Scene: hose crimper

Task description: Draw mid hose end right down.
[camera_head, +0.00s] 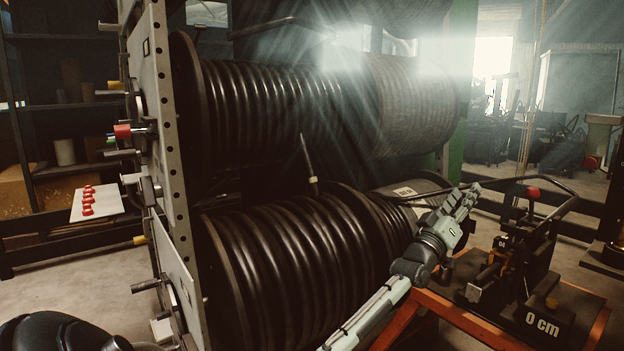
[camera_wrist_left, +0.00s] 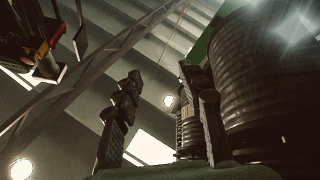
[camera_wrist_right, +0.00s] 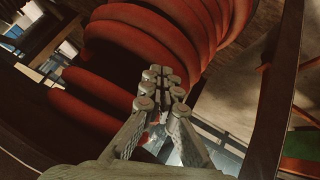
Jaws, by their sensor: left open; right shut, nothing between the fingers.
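A short dark hose end (camera_head: 308,160) with a pale band near its lower tip hangs between the upper black hose reel (camera_head: 270,110) and the lower black hose reel (camera_head: 300,250). I take it as the mid hose end. My left gripper (camera_head: 468,200) is right of the lower reel, well apart from the hose end. In the left wrist view its fingers (camera_wrist_left: 158,72) are spread and empty, pointing up at the roof. My right gripper (camera_wrist_right: 161,74) is shut and empty in front of red hose coils (camera_wrist_right: 150,45); it is not made out in the head view.
The perforated reel frame (camera_head: 175,150) is at the left. Shelves (camera_head: 60,100) stand behind it.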

